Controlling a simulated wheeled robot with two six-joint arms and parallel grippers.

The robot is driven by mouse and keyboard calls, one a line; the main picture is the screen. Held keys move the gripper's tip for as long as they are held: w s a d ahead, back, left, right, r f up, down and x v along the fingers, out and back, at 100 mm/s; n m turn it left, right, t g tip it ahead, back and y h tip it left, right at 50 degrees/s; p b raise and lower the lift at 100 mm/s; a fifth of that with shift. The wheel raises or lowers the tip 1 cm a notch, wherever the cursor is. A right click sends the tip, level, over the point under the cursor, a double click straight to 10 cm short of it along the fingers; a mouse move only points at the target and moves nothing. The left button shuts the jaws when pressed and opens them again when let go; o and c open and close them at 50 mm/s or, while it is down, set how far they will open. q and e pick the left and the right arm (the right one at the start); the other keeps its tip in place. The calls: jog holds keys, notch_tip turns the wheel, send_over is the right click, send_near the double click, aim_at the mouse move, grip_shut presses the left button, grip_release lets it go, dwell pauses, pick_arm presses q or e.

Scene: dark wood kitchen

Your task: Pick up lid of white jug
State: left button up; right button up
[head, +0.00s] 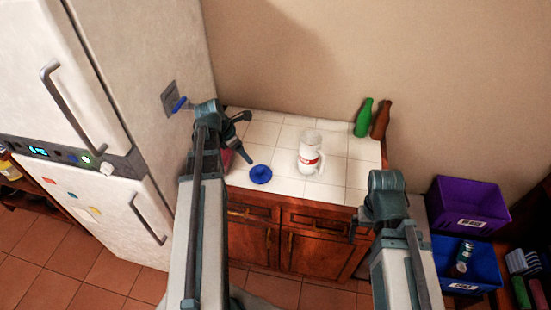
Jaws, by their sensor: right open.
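My right gripper (354,226) is open and empty at the counter's front right edge, right of and nearer than the jug.
Green (363,118) and brown (381,119) bottles stand at the counter's back right corner. A pinkish item (227,158) is partly hidden by my left arm. The fridge (150,110) borders the left; purple (467,205) and blue (467,268) crates are at right.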

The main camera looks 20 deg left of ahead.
pick_arm(q)
jog(key=b, duration=0.8)
send_over(260, 169)
jog(key=s+a, duration=0.2)
jog(key=shift+n, duration=0.3)
notch_tip(260, 169, down, 7)
jog(key=shift+s+f, duration=0.15)
jog(key=shift+f, duration=0.05)
jog(key=b+x, duration=0.1)
jog(key=x, duration=0.1)
jog(key=b+x, duration=0.1)
jog(key=b, duration=0.1)
jog(key=b+x, duration=0.2)
jog(key=shift+d+f, duration=0.25)
jog(key=shift+d, duration=0.15)
jog(key=shift+r, duration=0.1)
jog(key=shift+c, duration=0.5)
grip_shut()
